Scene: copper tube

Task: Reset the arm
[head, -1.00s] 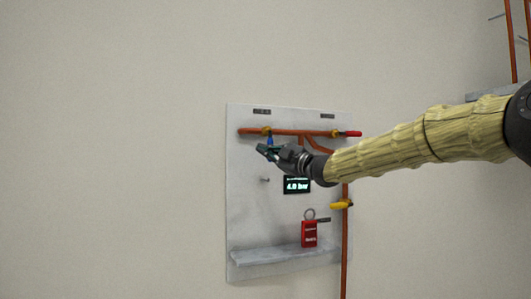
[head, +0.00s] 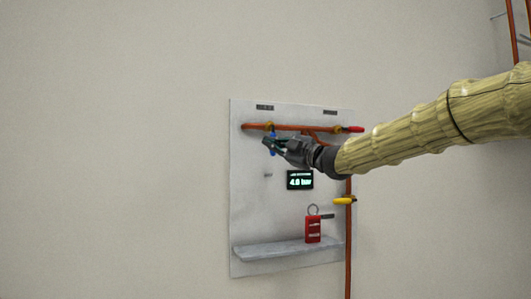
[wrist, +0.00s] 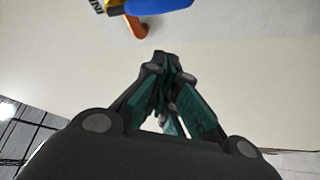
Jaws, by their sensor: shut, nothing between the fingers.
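My gripper (head: 267,144) is in front of the upper part of the grey wall panel (head: 245,190), close to the blue valve handle (head: 273,149) in the head view. Its fingers are together and empty, as the wrist view (wrist: 165,62) shows. In the wrist view the blue handle (wrist: 155,5) lies beyond the fingertips at the top edge, apart from them. My arm reaches in from the right in a yellow quilted sleeve and hides part of the panel's right side.
Copper pipe (head: 290,127) runs across the panel top, with a red handle (head: 352,129) at its right. A display (head: 300,180) reads about 4.0 bar. A yellow handle (head: 345,201) sits lower right. A red padlock (head: 313,231) stands on the shelf (head: 265,251). The wall left is bare.

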